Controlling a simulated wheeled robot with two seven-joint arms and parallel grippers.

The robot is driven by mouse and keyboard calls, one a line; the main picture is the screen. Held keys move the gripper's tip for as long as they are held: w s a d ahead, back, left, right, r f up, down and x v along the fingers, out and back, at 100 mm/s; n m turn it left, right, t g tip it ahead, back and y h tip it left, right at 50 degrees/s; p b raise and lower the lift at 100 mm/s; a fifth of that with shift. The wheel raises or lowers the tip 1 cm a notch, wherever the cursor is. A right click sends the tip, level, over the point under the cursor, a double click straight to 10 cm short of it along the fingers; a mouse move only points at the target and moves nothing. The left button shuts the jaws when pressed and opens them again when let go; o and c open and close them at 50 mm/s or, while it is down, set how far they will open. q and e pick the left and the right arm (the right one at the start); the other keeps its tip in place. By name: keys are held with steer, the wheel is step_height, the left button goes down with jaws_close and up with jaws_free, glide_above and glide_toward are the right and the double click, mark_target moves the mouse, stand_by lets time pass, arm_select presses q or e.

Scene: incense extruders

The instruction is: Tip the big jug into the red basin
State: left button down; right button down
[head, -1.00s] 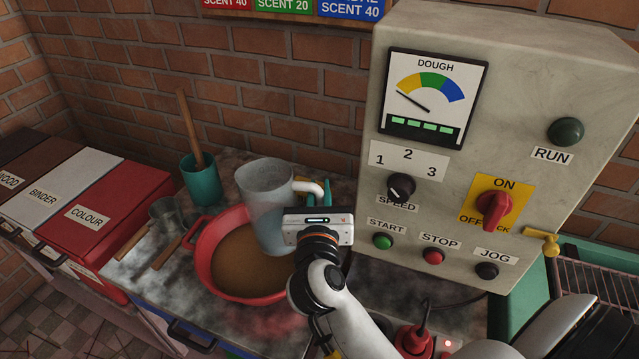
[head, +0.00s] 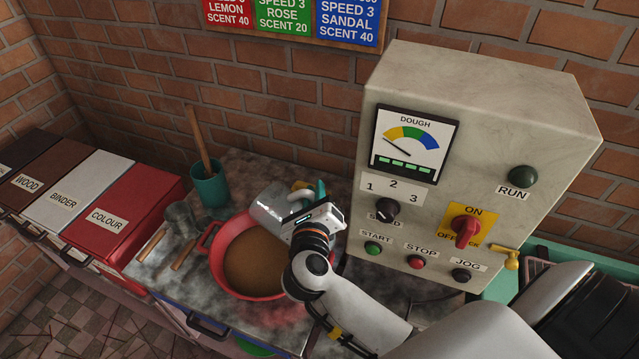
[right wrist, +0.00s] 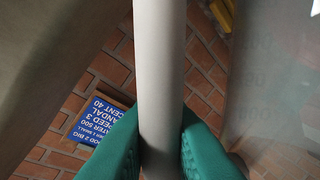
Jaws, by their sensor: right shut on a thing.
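The big jug (head: 268,207) is translucent grey with a pale handle (right wrist: 160,70). In the head view it is held tilted well over to the left, its mouth end over the red basin (head: 207,262). The basin stands on the counter and holds brown matter (head: 252,265). My right gripper (head: 308,192) is shut on the jug's handle. In the right wrist view its teal fingers (right wrist: 160,150) lie on both sides of the handle, with the jug's cloudy wall (right wrist: 275,80) at right. I cannot make out any stream or what is inside the jug. My left gripper is not in view.
A grey control box (head: 445,240) stands close right of the jug. A teal cup (head: 210,187) with a wooden stick, a small grey jug (head: 181,217) and wooden pieces (head: 183,254) lie left of the basin. Bins (head: 125,195) stand farther left.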

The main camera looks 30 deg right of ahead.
mark_target(267, 192)
steer(key=w+a+r+n+p, duration=0.1)
steer(key=n+p, duration=0.1)
steer(key=p, duration=0.1)
steer(key=shift+a+r+g, duration=0.1)
steer(key=shift+g, duration=0.3)
steer(key=w+a+f+n+p, duration=0.1)
steer(key=w+a+n+p, duration=0.1)
steer(key=n+p, duration=0.1)
steer(key=shift+f+g, duration=0.3)
steer(key=shift+f, duration=0.05)
steer(key=w+a+f+n, duration=0.1)
steer(key=w+a+f+n+h, duration=0.1)
steer(key=a+n, duration=0.1)
steer(key=w+a+n+g, duration=0.1)
steer(key=shift+w+a+f, duration=0.15)
steer(key=shift+w+f, duration=0.25)
steer(key=shift+w+a+f+n+h, duration=0.25)
steer(key=shift+w+a+n+h, duration=0.25)
steer(key=shift+n, duration=0.3)
